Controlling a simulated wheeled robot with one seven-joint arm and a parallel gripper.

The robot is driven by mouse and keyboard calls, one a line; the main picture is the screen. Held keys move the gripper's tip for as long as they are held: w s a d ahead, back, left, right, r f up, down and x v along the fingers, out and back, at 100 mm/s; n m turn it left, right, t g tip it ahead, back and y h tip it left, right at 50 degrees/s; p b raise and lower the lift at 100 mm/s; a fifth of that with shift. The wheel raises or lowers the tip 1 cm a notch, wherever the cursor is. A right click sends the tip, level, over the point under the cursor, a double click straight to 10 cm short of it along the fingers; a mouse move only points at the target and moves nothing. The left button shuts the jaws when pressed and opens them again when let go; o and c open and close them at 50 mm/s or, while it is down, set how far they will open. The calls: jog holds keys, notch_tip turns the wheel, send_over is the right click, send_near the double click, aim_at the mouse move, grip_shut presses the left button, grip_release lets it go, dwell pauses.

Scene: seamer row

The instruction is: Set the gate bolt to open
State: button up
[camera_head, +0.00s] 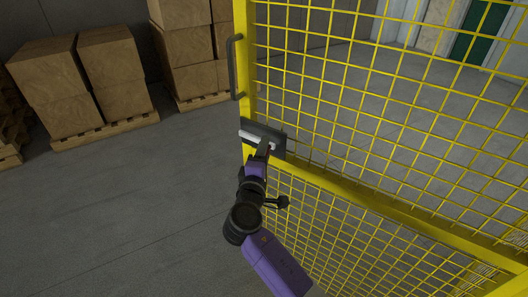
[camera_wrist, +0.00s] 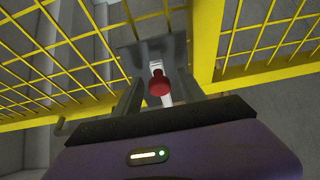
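The gate bolt is a pale bar (camera_head: 250,136) on a dark grey plate (camera_head: 277,139) fixed to the yellow mesh gate (camera_head: 246,106). In the wrist view the bolt has a red round knob (camera_wrist: 160,86) on its pale bar (camera_wrist: 157,67). My gripper (camera_head: 265,149) is at the plate, its fingers reaching toward the bolt. In the wrist view the dark fingers stand on either side of the knob, with a visible gap on each side, so the gripper looks open. Contact with the bolt cannot be told. In the head view the gripper hides the knob.
A dark pull handle (camera_head: 233,67) is on the gate's edge post above the bolt. The yellow mesh fills the right side. Stacked cardboard boxes (camera_head: 118,72) on pallets (camera_head: 104,130) stand at the back left. The grey floor (camera_head: 120,210) left of the gate is clear.

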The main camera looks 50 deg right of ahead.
jog(key=b+v, duration=0.2)
jog(key=v, duration=0.6)
jog(key=shift+w, duration=0.1)
dwell(0.4)
